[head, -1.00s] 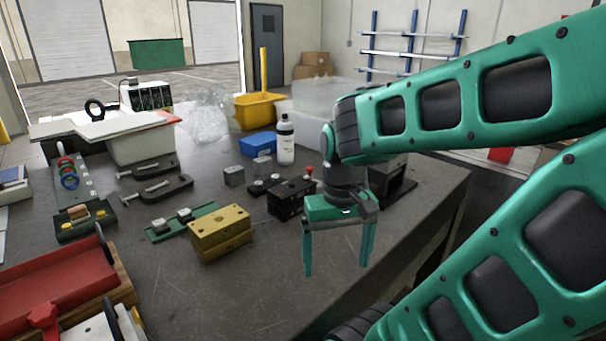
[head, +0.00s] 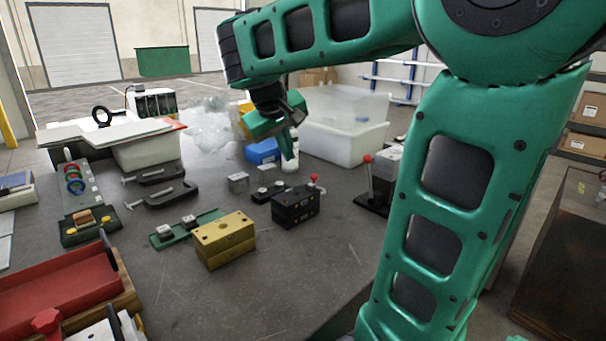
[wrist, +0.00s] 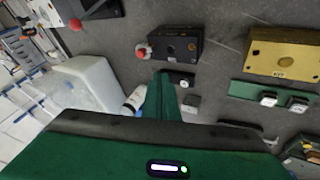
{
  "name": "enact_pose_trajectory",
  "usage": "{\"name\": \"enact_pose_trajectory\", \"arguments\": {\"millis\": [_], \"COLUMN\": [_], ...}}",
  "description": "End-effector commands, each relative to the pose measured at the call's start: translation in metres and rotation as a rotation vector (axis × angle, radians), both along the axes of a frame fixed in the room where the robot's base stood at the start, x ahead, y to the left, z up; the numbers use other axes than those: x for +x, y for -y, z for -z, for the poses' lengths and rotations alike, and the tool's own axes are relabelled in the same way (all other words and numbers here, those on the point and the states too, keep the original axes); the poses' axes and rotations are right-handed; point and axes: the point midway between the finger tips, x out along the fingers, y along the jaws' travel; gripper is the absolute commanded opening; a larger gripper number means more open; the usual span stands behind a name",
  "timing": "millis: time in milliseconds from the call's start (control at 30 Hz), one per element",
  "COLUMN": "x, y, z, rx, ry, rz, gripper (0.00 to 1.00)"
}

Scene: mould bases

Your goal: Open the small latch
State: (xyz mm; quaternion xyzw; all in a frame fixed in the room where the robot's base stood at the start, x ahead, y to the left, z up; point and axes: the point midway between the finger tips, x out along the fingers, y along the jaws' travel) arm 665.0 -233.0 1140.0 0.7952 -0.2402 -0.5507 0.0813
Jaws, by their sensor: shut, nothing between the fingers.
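No part can be picked out for certain as the small latch. A black block with a red knob (head: 295,205) stands right of the gold block (head: 225,240). A green strip with two small metal pieces (head: 185,229) lies left of the gold block, and a small black fitting (head: 268,191) lies behind the black block. In the wrist view the black block (wrist: 178,46) and the small fitting (wrist: 181,79) are near the finger tips. My gripper (head: 289,156) is shut and empty, above the table near the white bottle (head: 290,165). Its fingers (wrist: 163,78) show together in the wrist view.
A black base with a red-knobbed lever (head: 372,190) stands at the right. Clear tubs (head: 345,140), a blue box (head: 262,152) and small grey cubes (head: 238,182) are at the back. Black clamps (head: 165,195) and a red tray (head: 55,285) are left. The front middle is clear.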

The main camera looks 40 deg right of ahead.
Motion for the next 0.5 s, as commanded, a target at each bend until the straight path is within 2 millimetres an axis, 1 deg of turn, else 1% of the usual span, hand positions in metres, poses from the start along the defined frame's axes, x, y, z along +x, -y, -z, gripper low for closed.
{"name": "enact_pose_trajectory", "arguments": {"millis": [267,367,500], "x": [0.000,0.003,0.009], "y": [0.002,0.006,0.018], "z": [0.004,0.013,0.032], "rx": [0.001,0.001,0.002], "ry": [-0.002,-0.005,-0.005], "rz": [0.002,0.001,0.003], "gripper": [0.00,0.00,0.00]}}
